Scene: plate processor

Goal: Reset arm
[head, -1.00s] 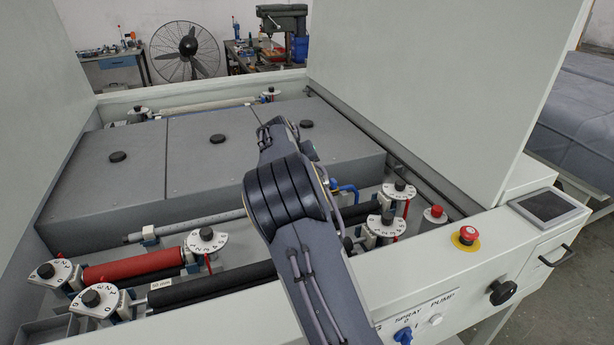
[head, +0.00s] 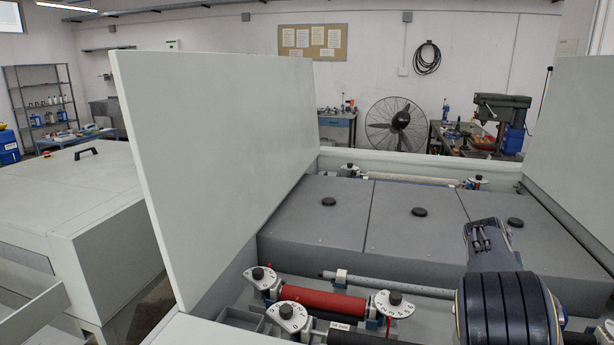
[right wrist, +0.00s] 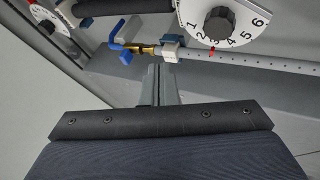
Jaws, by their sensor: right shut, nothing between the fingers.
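My right arm (head: 500,290) reaches over the open plate processor at the lower right of the head view. The processor's grey covers (head: 410,215) with black knobs lie beyond it. My right gripper shows in the right wrist view, its fingers (right wrist: 160,82) together with nothing between them. Near the fingertips is a brass fitting with a blue-handled valve (right wrist: 125,50). A numbered white dial with a black knob (right wrist: 217,25) is just to the upper right. I cannot tell whether the fingers touch anything. My left gripper is in neither view.
A raised white lid panel (head: 220,160) stands at the machine's left, and another panel (head: 575,140) at its right. A red roller (head: 323,301) and dials (head: 395,303) are at the front. A white cabinet (head: 80,210) stands left; a fan (head: 395,125) is behind.

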